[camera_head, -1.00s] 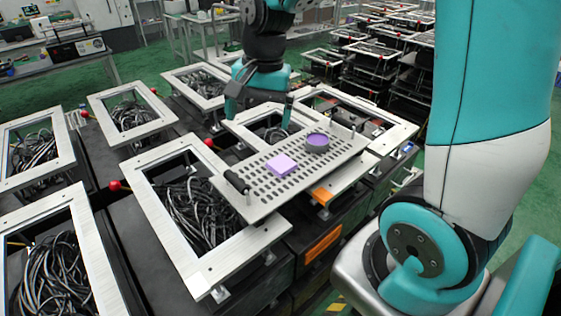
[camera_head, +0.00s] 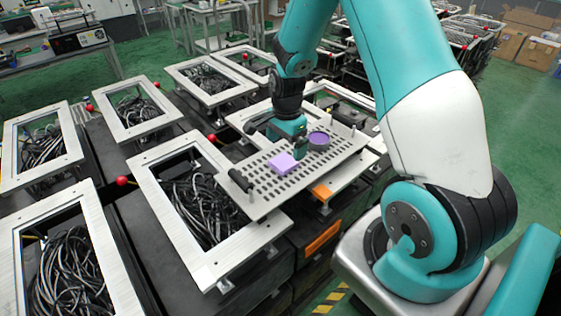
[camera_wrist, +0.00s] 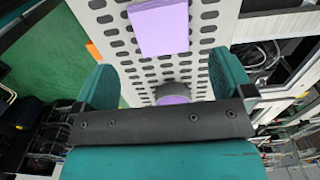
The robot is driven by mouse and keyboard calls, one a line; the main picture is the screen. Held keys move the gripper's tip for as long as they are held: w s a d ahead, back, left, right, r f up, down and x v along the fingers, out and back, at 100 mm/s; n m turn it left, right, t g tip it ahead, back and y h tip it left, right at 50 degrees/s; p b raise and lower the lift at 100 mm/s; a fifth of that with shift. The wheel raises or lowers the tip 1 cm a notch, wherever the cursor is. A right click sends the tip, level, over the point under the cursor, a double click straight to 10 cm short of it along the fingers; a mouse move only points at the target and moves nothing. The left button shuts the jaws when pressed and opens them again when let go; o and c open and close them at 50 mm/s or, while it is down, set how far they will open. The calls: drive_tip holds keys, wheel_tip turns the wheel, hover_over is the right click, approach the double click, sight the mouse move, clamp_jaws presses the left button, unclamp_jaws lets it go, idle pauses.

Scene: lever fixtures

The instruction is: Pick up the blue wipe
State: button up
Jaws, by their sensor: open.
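The wipe looks like a flat lilac square (camera_head: 283,163), more purple than blue. It lies on a perforated metal tray (camera_head: 262,196) with black end handles. A short round grey piece with a purple top (camera_head: 318,138) stands on the tray to its right. My gripper (camera_head: 279,140) is over the tray, just behind the wipe, open and empty. In the wrist view the wipe (camera_wrist: 160,26) is at the top, ahead of the spread teal fingers (camera_wrist: 164,80). The round piece (camera_wrist: 172,95) shows between the fingers, partly hidden by the gripper's dark crossbar.
The tray rests across metal-framed black boxes. Open frames with black cables (camera_head: 205,205) stand left of it. Red knobs (camera_head: 122,181) stick up between boxes. An orange block (camera_head: 321,191) sits by the tray's front edge. More frames stand behind.

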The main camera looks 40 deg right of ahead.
sight(283, 161)
drive_tip(key=f+p, duration=0.1)
drive_tip(key=f, duration=0.2)
drive_tip(key=f+p, duration=0.1)
drive_tip(key=shift+w+a+f+p, duration=0.1)
drive_tip(key=shift+a+f+p, duration=0.1)
drive_tip(key=shift+a+p, duration=0.15)
drive_tip(key=shift+f, duration=0.55)
drive_tip(key=c, duration=1.1)
drive_tip(key=shift+r, duration=0.1)
wheel_tip(283, 161, up, 20)
drive_tip(key=b, duration=0.4)
drive_tip(key=shift+b, duration=0.3)
drive_tip(key=shift+o, duration=1.3)
drive_tip(key=shift+c, duration=0.5)
